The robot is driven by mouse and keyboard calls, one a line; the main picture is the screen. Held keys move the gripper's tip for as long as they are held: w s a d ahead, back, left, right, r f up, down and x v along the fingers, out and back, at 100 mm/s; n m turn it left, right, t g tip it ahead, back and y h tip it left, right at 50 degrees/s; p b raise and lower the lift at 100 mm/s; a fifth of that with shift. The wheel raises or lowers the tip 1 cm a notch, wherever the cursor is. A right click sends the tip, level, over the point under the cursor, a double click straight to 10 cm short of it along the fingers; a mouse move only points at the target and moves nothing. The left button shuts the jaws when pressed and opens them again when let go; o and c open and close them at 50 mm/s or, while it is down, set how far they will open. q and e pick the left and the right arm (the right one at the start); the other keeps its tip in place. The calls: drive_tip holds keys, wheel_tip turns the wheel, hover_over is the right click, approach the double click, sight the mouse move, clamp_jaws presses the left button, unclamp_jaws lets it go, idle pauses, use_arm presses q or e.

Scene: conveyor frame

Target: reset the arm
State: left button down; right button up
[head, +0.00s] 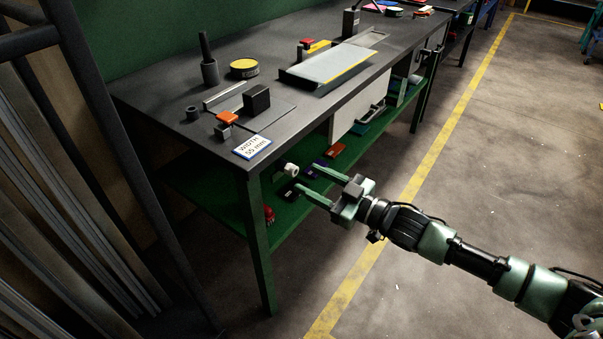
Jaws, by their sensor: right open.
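My right gripper (315,183) reaches in from the right with its arm stretched out. Its two green fingers are spread apart and nothing shows between them. It is in front of the dark workbench (290,115), and in the picture it overlaps the green lower shelf (286,222). I cannot tell how far it is from the shelf. My left gripper is not in view.
The bench top carries a "WIDTH 55 mm" sign (252,147), a black block (257,98), a yellow-topped tin (244,68) and a grey plate (325,65). Metal racking (60,200) stands at the left.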

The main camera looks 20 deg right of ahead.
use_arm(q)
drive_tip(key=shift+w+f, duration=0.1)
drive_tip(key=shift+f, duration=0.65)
use_arm(e)
drive_tip(key=v, duration=0.3)
drive_tip(key=shift+s+d, duration=0.2)
